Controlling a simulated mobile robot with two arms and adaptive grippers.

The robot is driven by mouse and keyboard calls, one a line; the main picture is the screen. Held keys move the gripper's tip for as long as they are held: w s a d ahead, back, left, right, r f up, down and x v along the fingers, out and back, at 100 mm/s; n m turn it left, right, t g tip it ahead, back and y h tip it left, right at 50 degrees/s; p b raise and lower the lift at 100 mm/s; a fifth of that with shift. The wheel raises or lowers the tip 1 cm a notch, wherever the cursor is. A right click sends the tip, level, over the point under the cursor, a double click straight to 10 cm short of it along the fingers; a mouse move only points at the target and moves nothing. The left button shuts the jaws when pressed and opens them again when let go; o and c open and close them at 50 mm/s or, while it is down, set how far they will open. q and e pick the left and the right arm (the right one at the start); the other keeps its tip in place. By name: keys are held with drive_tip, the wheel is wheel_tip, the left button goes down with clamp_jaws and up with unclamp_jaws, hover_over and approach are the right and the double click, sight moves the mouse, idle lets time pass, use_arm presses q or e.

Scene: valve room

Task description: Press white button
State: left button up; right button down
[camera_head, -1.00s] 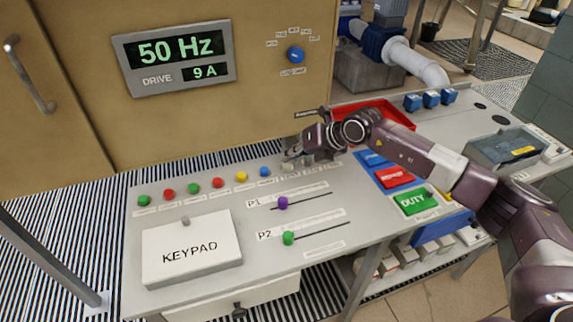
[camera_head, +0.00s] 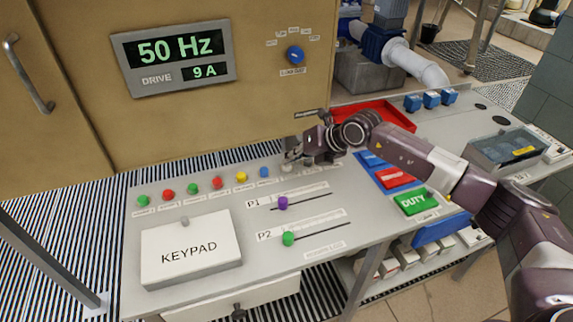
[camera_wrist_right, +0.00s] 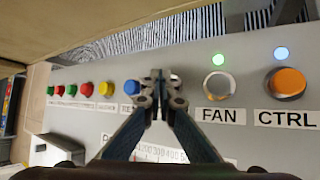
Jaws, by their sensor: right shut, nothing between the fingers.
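A small pale button (camera_head: 286,168), which looks like the white one, sits on the grey panel just right of the blue button (camera_head: 263,172) in the head view. My right gripper (camera_head: 290,157) is over it with its fingers pointing down; contact cannot be made out. In the right wrist view the right gripper (camera_wrist_right: 160,84) is shut and empty, its tips just right of the blue button (camera_wrist_right: 131,88). The fingers hide the panel behind them there, so the pale button does not show clearly. My left gripper is out of view.
Green, red and yellow (camera_head: 241,177) buttons continue the row leftward. A round FAN button (camera_wrist_right: 219,84) and an orange CTRL button (camera_wrist_right: 287,83) lie right of the gripper. The keypad box (camera_head: 190,249), sliders and a red tray (camera_head: 393,115) are nearby; the brown cabinet (camera_head: 200,120) stands behind.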

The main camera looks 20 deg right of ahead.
sight(289, 166)
drive_tip(key=shift+f, duration=0.15)
drive_tip(key=shift+r+p, duration=0.6)
drive_tip(key=shift+r, duration=0.3)
drive_tip(key=shift+r, duration=0.1)
drive_tip(key=shift+r+p, duration=1.65)
drive_tip(key=shift+r, duration=0.85)
drive_tip(key=shift+f, duration=0.1)
